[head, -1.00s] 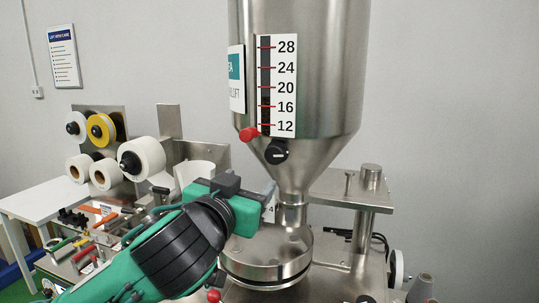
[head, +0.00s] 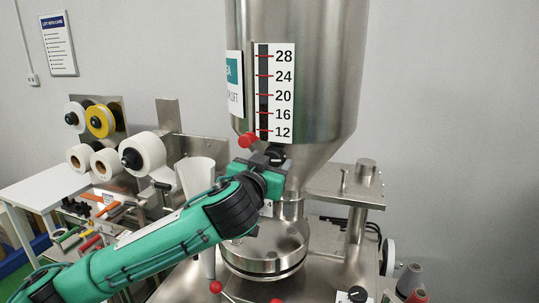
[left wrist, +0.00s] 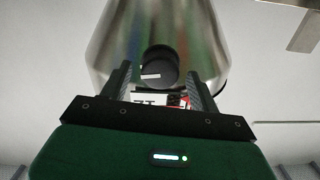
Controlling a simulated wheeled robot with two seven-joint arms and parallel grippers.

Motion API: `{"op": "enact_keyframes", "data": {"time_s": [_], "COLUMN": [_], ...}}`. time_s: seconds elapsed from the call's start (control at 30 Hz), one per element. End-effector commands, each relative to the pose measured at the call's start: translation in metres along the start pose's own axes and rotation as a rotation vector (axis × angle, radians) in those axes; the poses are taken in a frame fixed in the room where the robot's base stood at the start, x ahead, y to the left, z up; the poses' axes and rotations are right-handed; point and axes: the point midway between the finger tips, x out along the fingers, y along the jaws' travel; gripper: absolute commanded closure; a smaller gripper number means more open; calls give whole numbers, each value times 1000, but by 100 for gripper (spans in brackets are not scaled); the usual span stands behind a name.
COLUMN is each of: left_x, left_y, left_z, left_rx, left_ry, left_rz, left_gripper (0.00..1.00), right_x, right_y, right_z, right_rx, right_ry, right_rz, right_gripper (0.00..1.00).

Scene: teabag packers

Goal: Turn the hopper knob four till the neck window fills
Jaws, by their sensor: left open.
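The steel hopper (head: 320,90) stands in the middle of the head view, with a cone narrowing to a neck (head: 290,208) above a round steel bowl (head: 265,250). A black knob (head: 277,153) sits on the cone, partly hidden by my left gripper (head: 270,162). In the left wrist view the black knob (left wrist: 160,66) with a white mark lies ahead, between the two spread fingers (left wrist: 160,85). The fingers are open, and I cannot tell whether they touch it. I cannot make out the neck window's fill. My right gripper is out of view.
A red ball handle (head: 247,140) sits just left of the knob. A scale strip (head: 275,94) marked 12 to 28 is above. Tape rolls (head: 148,150) and a white funnel (head: 195,178) stand left. A steel post and plate (head: 345,185) stand right.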

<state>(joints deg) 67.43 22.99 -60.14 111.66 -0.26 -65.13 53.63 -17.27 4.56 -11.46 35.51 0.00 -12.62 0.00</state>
Motion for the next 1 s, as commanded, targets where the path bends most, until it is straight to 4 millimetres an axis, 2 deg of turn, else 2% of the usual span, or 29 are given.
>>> {"op": "enact_keyframes", "data": {"time_s": [0.3,0.37,0.53,0.57,0.8,1.0], "left_x": [3,3,3,3,3,3], "left_y": [0,0,0,0,0,0], "left_z": [0,0,0,0,1,3], "left_rx": [0,0,0,0,17,98], "left_ry": [0,0,0,0,1,0], "left_rz": [1,1,0,0,0,0], "left_gripper": [38,48,81,83,82,82], "right_x": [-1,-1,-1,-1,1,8], "right_y": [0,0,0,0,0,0], "right_z": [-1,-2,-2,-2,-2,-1], "right_rx": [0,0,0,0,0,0], "right_ry": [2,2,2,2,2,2], "right_rz": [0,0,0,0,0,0], "right_gripper": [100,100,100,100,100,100]}}
